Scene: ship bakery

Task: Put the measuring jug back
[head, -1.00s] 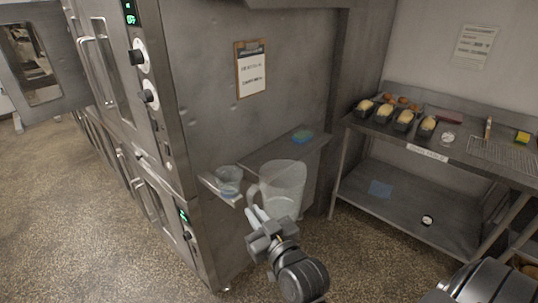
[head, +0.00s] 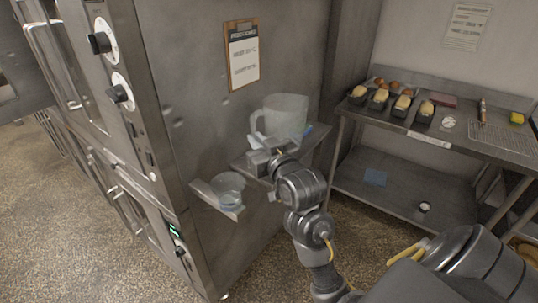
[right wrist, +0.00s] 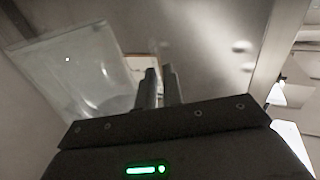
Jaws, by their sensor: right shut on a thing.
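The measuring jug (head: 287,115) is a large, clear, upright vessel with its handle on the left. My right gripper (head: 262,143) is shut on the jug near the lower end of its handle. In the head view the jug appears over the metal side shelf (head: 318,139); I cannot tell whether it touches it. In the right wrist view the see-through jug (right wrist: 75,75) fills the left side, beside the nearly closed fingers (right wrist: 160,88). The gripper and wrist hide part of the shelf. My left gripper is out of view.
A small bracket shelf (head: 205,191) with a clear bowl (head: 229,186) juts from the oven side, left of my right gripper. A blue-green item (head: 308,129) lies behind the jug. A clipboard (head: 242,55) hangs above. A steel table (head: 465,147) with loaf tins stands right.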

